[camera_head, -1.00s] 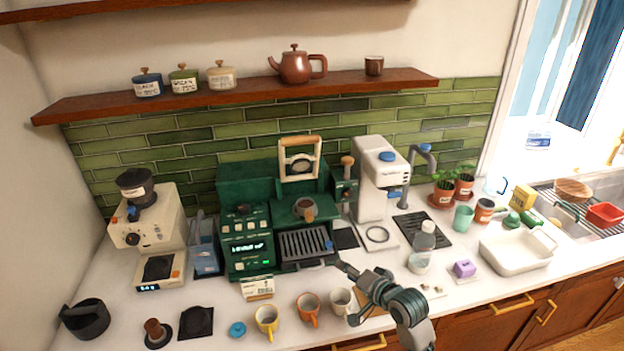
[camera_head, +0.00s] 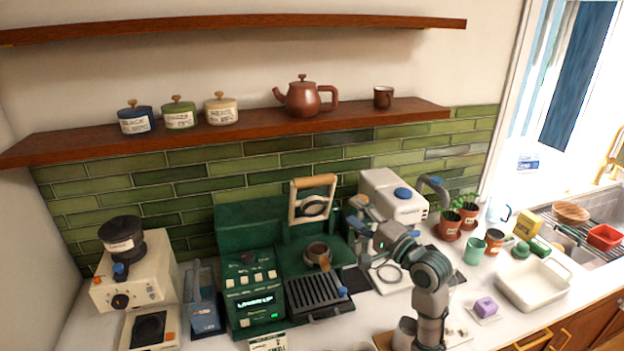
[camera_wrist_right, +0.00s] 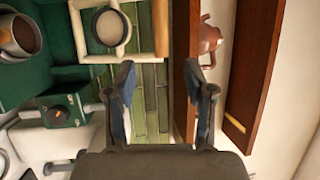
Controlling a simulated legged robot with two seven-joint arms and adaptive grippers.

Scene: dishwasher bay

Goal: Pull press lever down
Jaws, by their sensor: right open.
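The press lever (camera_head: 313,203) is a cream frame with a wooden handle bar (camera_head: 314,181) across its top. It stands raised on the green coffee machine (camera_head: 238,216). My right gripper (camera_head: 356,214) is open and empty, to the right of the lever and a little lower in the head view, apart from it. In the right wrist view, the wooden handle (camera_wrist_right: 161,28) shows above the gap between my two open fingers (camera_wrist_right: 160,80), with the cream frame (camera_wrist_right: 100,28) to its left. My left gripper is not in view.
A white machine (camera_head: 385,190) stands just right of and behind my right gripper. A portafilter (camera_head: 318,254) sits in the green machine. A wooden shelf (camera_head: 230,132) with a teapot (camera_head: 304,98) hangs above. Potted plants (camera_head: 458,218) and a white basin (camera_head: 533,284) are further right.

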